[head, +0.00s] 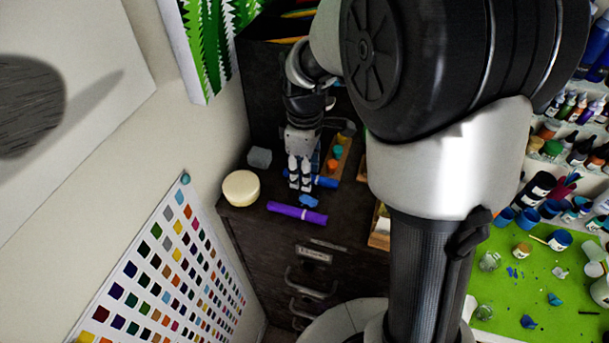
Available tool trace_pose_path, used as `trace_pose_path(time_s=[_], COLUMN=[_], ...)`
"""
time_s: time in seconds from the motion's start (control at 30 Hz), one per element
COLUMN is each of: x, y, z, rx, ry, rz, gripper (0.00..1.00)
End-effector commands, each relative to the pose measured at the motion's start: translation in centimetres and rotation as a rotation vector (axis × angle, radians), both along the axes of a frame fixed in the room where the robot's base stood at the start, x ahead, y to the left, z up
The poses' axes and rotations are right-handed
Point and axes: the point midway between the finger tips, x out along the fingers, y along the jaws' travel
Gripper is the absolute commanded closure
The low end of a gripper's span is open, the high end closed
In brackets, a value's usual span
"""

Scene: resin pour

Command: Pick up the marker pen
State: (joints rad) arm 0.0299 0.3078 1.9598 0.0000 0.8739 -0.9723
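A purple marker pen (297,212) lies on the dark cabinet top (262,227), close to its front edge. A blue pen-like object (325,181) lies farther back, partly hidden by my gripper. My gripper (300,187) points down over the cabinet top, just behind the purple pen and beside the blue one. Its two fingers look close together, but I cannot tell whether they are open or shut, or whether they touch the blue object.
A round cream container (241,188) and a grey block (259,157) stand left of my gripper. A small blue lump (309,201) lies by the purple pen. A wooden tray (341,152) with small coloured jars is at right. The wall is close on the left.

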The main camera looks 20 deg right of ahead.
Motion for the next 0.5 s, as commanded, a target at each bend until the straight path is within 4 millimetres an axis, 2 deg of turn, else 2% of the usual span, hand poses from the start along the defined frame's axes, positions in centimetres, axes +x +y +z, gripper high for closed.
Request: trace_pose_path(time_s=[0.07,0.5], x=[0.01,0.01], y=[-0.01,-0.01], z=[0.03,0.06], rx=[0.0,0.0], ry=[0.0,0.0], rz=[0.0,0.0], gripper=[0.65,0.94])
